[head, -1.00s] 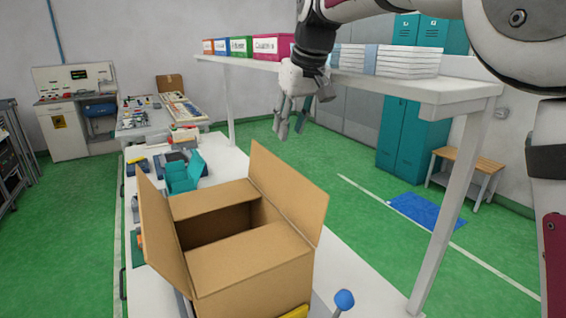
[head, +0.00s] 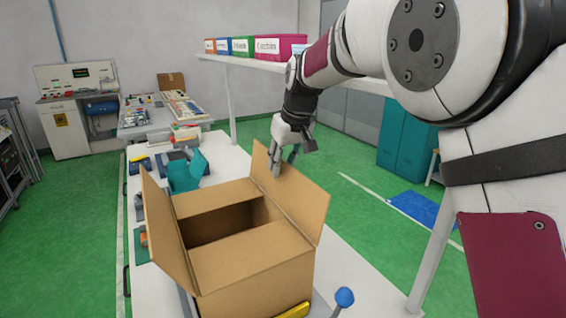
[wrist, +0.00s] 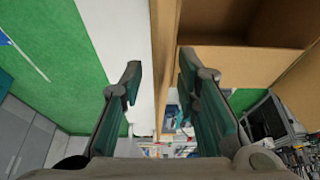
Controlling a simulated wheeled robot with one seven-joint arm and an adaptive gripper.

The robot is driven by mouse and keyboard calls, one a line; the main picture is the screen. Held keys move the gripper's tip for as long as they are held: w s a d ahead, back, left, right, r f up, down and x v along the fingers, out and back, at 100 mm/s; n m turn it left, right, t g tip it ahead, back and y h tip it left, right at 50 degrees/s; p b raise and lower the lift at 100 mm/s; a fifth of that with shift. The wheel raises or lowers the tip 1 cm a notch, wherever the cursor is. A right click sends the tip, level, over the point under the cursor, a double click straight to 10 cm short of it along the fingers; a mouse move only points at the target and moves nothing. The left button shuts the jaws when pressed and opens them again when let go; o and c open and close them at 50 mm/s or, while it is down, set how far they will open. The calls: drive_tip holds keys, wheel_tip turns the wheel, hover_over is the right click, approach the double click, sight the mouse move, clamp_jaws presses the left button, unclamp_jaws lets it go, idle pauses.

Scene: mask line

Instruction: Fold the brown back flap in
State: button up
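An open brown cardboard box (head: 250,262) stands on the white bench. Its left flap (head: 163,222) stands up and leans outward. The flap on its right side (head: 295,198) also stands up, tilted outward. The near flap (head: 245,258) and far flap (head: 215,198) lie flat inward, leaving a dark gap between them. My gripper (head: 284,167) is open at the top of the right-side flap, with one finger in front of it. In the wrist view a brown cardboard edge (wrist: 165,45) runs between the spread fingers. I cannot tell whether they touch it.
A white shelf (head: 240,62) with coloured boxes runs above the bench, behind my gripper. Teal bins (head: 187,172) lie beyond the box. A blue-knobbed lever (head: 344,297) stands at the near right.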

drive_tip(key=shift+c, duration=0.5)
clamp_jaws()
drive_tip(key=shift+s+a, duration=0.1)
drive_tip(key=s+a+f+n+t+h+p, duration=0.2)
drive_tip(key=s+a+f+t+h+p, duration=0.3)
drive_tip(key=s+a+f+h+p, duration=0.2)
drive_tip(key=shift+s+a+f+p, duration=0.4)
drive_tip(key=shift+a+f+p, duration=0.7)
drive_tip(key=shift+a+f, duration=1)
drive_tip(key=shift+a+r, duration=0.1)
drive_tip(key=shift+r, duration=0.05)
